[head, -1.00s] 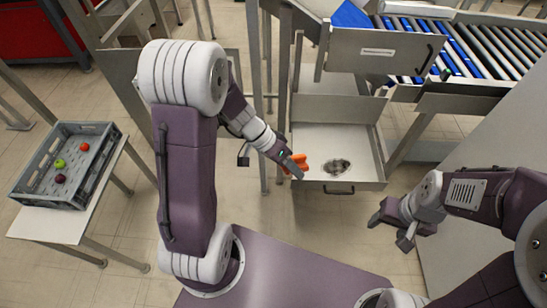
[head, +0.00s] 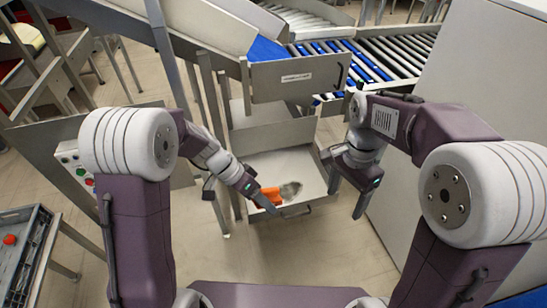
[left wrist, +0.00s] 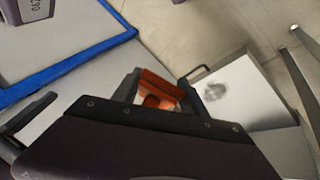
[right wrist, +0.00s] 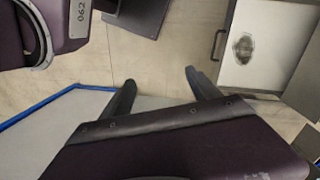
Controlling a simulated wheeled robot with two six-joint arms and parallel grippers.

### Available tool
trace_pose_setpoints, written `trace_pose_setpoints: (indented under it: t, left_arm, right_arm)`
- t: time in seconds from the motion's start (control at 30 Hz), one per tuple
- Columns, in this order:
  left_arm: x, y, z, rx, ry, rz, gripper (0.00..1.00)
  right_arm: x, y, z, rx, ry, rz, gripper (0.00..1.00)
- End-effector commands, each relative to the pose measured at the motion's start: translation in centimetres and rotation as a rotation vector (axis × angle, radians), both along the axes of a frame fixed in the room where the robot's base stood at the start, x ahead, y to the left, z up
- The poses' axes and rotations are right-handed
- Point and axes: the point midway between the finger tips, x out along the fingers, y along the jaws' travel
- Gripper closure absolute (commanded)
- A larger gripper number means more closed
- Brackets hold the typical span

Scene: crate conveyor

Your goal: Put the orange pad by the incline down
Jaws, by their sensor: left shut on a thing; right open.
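The orange pad (head: 268,196) is held by my left gripper (head: 265,203), whose fingers are shut on it. In the head view it overlaps the front left part of an open drawer (head: 313,165); its height above the drawer floor is unclear. The pad also shows between the fingers in the left wrist view (left wrist: 157,90), partly hidden by them. My right gripper (head: 345,185) is open and empty, just right of the drawer. Its fingers stand apart in the right wrist view (right wrist: 160,92). The incline (head: 195,25) slopes down at the back toward the rollers.
The drawer floor has a dark grey smudge (head: 291,188). A labelled metal panel (head: 300,78) stands above the drawer. A roller conveyor (head: 385,50) runs behind. A grey crate (head: 22,255) is at the left edge, and a large pale panel (head: 450,110) stands at the right.

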Motion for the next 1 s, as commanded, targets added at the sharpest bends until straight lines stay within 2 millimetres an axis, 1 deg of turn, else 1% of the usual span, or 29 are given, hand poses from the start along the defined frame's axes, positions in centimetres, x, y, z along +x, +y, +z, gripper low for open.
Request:
trace_pose_setpoints:
  t: [0.03,0.1,0.17,0.2,0.27,0.3,0.37,0.4,0.47,0.5,0.6,0.67,0.77,0.87,0.97,1.0]
  left_arm:
    - [0.0,0.0,0.0,0.000,0.000,0.000,1.00]
    - [0.0,0.0,0.0,0.000,0.000,0.000,1.00]
    - [0.0,0.0,0.0,0.000,0.000,0.000,1.00]
    - [0.0,0.0,0.0,0.000,0.000,0.000,1.00]
    - [0.0,0.0,0.0,0.000,0.000,0.000,1.00]
    - [0.0,0.0,0.0,0.000,0.000,0.000,1.00]
    - [0.0,0.0,0.0,0.000,0.000,0.000,1.00]
    - [0.0,0.0,0.0,0.000,0.000,0.000,1.00]
    - [0.0,0.0,0.0,0.000,0.000,0.000,1.00]
    - [0.0,0.0,0.0,0.000,0.000,0.000,1.00]
    - [0.0,0.0,0.0,0.000,0.000,0.000,1.00]
    - [0.0,0.0,0.0,0.000,0.000,0.000,1.00]
    - [0.0,0.0,0.0,0.000,0.000,0.000,1.00]
    - [0.0,0.0,0.0,0.000,0.000,0.000,1.00]
    - [0.0,0.0,0.0,0.000,0.000,0.000,1.00]
    - [0.0,0.0,0.0,0.000,0.000,0.000,1.00]
  right_arm:
    - [1.6,1.0,1.5,-0.014,0.003,-0.056,0.29]
    - [3.3,2.5,3.5,-0.034,0.013,-0.136,0.29]
    - [4.7,4.1,5.0,-0.052,0.015,-0.186,0.29]
    - [5.5,5.3,6.0,-0.061,0.014,-0.210,0.29]
    - [6.5,7.2,7.0,-0.071,0.008,-0.225,0.29]
    - [7.2,8.6,7.6,-0.073,0.001,-0.221,0.29]
    - [8.0,10.7,8.0,-0.070,-0.014,-0.188,0.29]
    - [8.6,12.3,7.9,-0.063,-0.029,-0.155,0.29]
    - [9.2,14.7,7.4,-0.055,-0.047,-0.105,0.29]
    - [9.0,15.8,6.8,-0.058,-0.040,-0.080,0.29]
    - [8.3,17.1,5.5,-0.073,-0.014,-0.043,0.29]
    - [8.0,17.5,5.4,-0.074,-0.012,-0.029,0.29]
    - [7.9,17.6,5.4,-0.074,-0.014,-0.025,0.29]
    - [7.9,17.6,4.8,-0.074,-0.012,-0.026,0.29]
    - [7.7,17.4,3.2,-0.074,-0.011,-0.026,0.29]
    - [7.5,17.3,2.4,-0.074,-0.009,-0.026,0.29]
